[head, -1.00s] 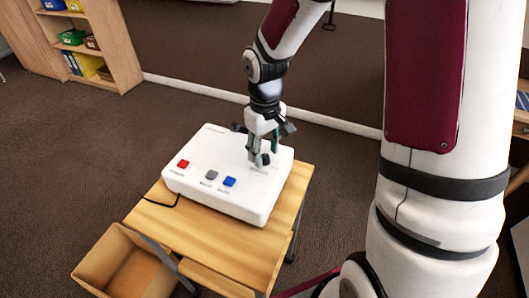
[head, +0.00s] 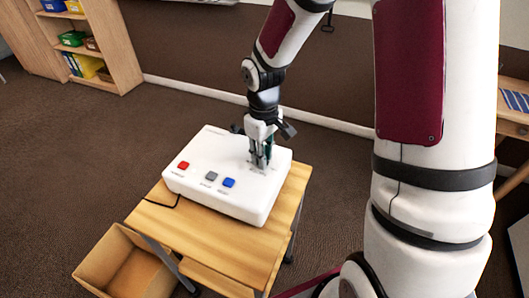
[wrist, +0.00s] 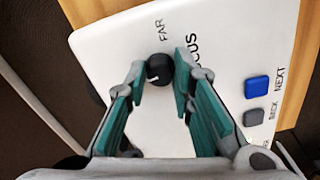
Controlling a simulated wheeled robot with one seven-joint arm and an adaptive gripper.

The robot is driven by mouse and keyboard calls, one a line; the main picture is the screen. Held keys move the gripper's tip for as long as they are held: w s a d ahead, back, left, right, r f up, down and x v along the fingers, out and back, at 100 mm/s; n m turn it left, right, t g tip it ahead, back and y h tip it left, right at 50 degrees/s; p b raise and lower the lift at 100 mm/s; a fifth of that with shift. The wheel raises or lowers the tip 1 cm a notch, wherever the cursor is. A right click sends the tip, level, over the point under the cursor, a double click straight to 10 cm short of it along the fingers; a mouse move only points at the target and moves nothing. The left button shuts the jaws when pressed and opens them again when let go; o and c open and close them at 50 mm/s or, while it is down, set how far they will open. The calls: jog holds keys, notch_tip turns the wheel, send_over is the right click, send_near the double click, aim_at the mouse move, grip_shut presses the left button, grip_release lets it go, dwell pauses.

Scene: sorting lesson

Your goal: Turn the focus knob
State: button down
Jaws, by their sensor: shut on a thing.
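The focus knob (wrist: 158,69) is a small, round, black knob with a white mark, on the top face of the white device (head: 215,150). In the wrist view it lies between my fingertips, with FAR and part of the word FOCUS printed beside it. My gripper (wrist: 160,72) points down and is shut on the knob. In the head view my gripper (head: 261,162) is at the device's right rear part, and its fingers hide the knob.
The device has red (head: 183,165), grey (head: 211,176) and blue (head: 229,183) buttons left of my gripper. It stands on a small wooden table (head: 225,238). An open cardboard box (head: 120,262) is at the front left. Shelves (head: 100,45) stand far left.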

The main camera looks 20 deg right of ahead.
jog(key=shift+n, duration=0.6)
jog(key=c, duration=1.4)
grip_release()
jog(key=shift+o, duration=0.2)
notch_tip(320, 180, up, 12)
